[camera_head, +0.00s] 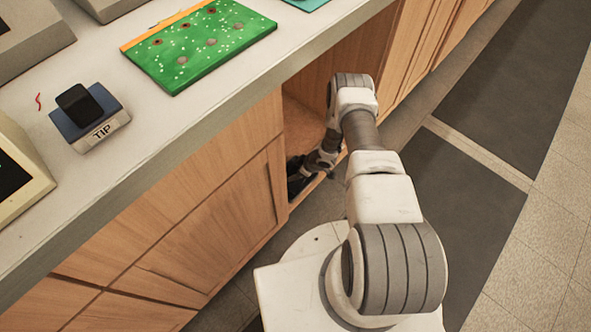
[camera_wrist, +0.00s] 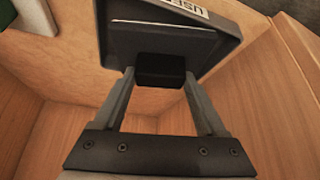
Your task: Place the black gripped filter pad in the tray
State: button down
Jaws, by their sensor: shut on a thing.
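In the wrist view, my gripper (camera_wrist: 160,85) is shut on a small black block, the filter pad (camera_wrist: 160,70), held between its two fingertips. A dark tray (camera_wrist: 125,42) with a white label reading "USE…" is right beyond the pad and looks tilted in this view. The pad overlaps the tray's near edge in the picture; I cannot tell if they touch. In the head view, my arm reaches into an open cabinet under the counter. My gripper (camera_head: 300,178) is low at the opening there, and the pad cannot be made out.
Wooden cabinet walls (camera_wrist: 280,95) surround the gripper closely. On the counter (camera_head: 150,130) stand a blue-grey holder labelled "TIP" (camera_head: 103,132) with a black block (camera_head: 78,105) on it, and a green circuit board (camera_head: 200,45). The floor (camera_head: 530,240) at right is clear.

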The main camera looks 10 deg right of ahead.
jog(key=shift+f, duration=0.85)
grip_release()
jog(key=w+a+r+p+v, duration=0.1)
jog(key=p+v, duration=0.5)
jog(key=v, duration=0.5)
jog(key=w+a+p+v, duration=0.1)
jog(key=p+v, duration=0.4)
jog(key=v, duration=0.7)
jog(key=shift+r+p, duration=0.4)
jog(key=shift+r, duration=0.15)
jog(key=shift+s+d, duration=0.1)
jog(key=shift+s, duration=0.05)
